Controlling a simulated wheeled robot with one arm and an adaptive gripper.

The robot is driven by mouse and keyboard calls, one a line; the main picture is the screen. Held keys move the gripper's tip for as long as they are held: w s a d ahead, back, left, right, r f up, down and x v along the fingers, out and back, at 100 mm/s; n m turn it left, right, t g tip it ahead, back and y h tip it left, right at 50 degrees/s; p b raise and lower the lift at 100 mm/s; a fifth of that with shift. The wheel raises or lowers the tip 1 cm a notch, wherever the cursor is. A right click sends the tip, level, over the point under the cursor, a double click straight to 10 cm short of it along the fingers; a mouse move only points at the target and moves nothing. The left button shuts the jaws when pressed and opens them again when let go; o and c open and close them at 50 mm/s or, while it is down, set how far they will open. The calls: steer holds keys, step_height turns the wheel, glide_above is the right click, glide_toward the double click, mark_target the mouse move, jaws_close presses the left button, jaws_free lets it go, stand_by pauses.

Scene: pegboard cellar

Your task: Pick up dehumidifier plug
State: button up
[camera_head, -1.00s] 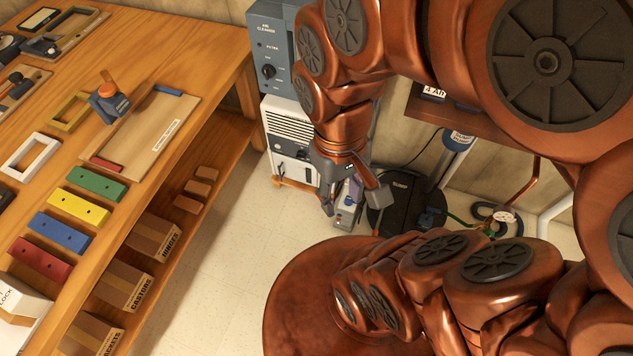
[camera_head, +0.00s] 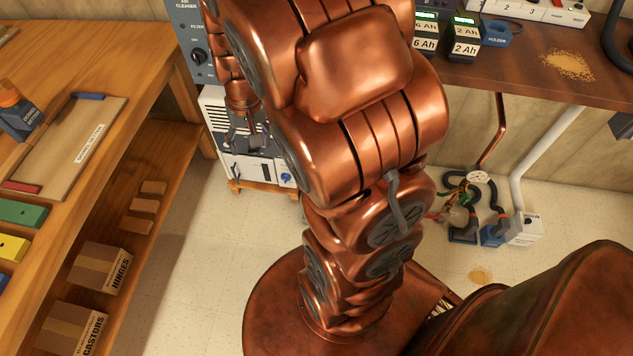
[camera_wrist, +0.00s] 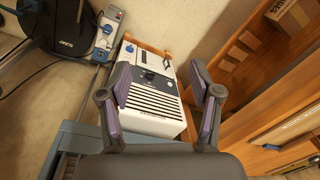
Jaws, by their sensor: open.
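The white dehumidifier-like unit (camera_head: 232,130) with a slatted front stands low at the back. In the wrist view this unit (camera_wrist: 152,108) shows between my open fingers, further off. A blue round part (camera_head: 286,177) is on its lower front. I cannot tell which blue piece is the dehumidifier plug. My gripper (camera_wrist: 163,92) is open and empty; in the head view it (camera_head: 245,138) shows small before the unit.
The grey air cleaner (camera_head: 190,45) stands above the unit. A wooden bench (camera_head: 130,55) with shelf boxes is at the left. A dark shelf (camera_head: 540,65) with chargers is at the right. Plugs and cables (camera_head: 480,215) lie on the floor at right. Pale floor is clear between.

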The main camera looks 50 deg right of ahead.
steer(key=w+d+f+m+b, duration=0.1)
steer(key=w+d+f+b, duration=0.2)
steer(key=d+f, duration=0.3)
steer(key=w+d+f+m+t+h+b, duration=0.1)
steer(key=w+d+f+b, duration=0.15)
steer(key=f, duration=0.65)
steer(key=w+d+f+m+b, duration=0.1)
steer(key=w+d+f+b, duration=0.15)
steer(key=d+f, duration=0.35)
steer(key=shift+d+f+m+h+b, duration=0.45)
steer(key=shift+d+f+b, duration=1.7)
steer(key=shift+f, duration=2.95)
steer(key=shift+d+f+m+h+b, duration=0.45)
steer(key=shift+d+f+b, duration=1.7)
steer(key=shift+f, duration=2.9)
steer(key=shift+d+f+m+h+b, duration=0.2)
steer(key=shift+d+f+m+b, duration=0.8)
steer(key=shift+d+f, duration=3.05)
steer(key=shift+s+a+f+n+b, duration=0.1)
steer(key=shift+a+f+n+b, duration=0.2)
steer(key=shift+a+f, duration=0.75)
jaws_close()
